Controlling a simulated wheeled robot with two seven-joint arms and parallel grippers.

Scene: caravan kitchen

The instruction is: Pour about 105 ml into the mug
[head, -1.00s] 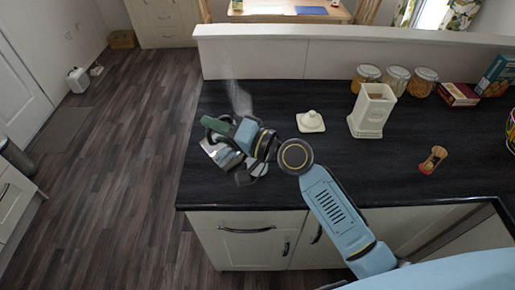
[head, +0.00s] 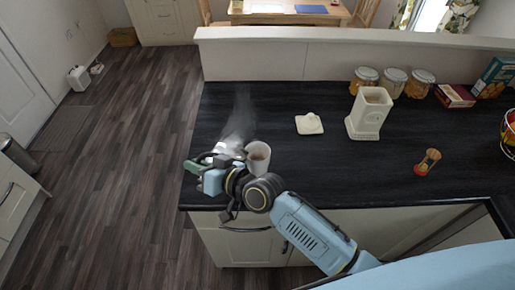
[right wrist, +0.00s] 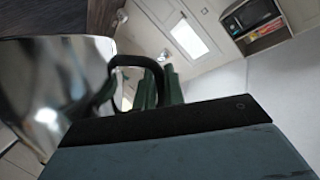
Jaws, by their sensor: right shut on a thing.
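A shiny metal kettle (right wrist: 65,85) fills the left of the right wrist view, with a dark handle (right wrist: 140,62) beside it. In the head view my right gripper (head: 202,172) is shut on the kettle, near the counter's left end. The kettle is mostly hidden behind the gripper there; a pale shiny part (head: 228,148) shows, with steam above. A light mug (head: 257,157) stands upright just right of the gripper and kettle, with something brownish inside. Its liquid level cannot be told. My left gripper is not in view.
A cream canister (head: 368,115) stands on the dark counter (head: 310,172), its square lid (head: 309,124) lying to its left. A small brush-like thing (head: 428,161), glass jars (head: 393,83) and boxes (head: 455,96) are further right. The counter's middle is clear.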

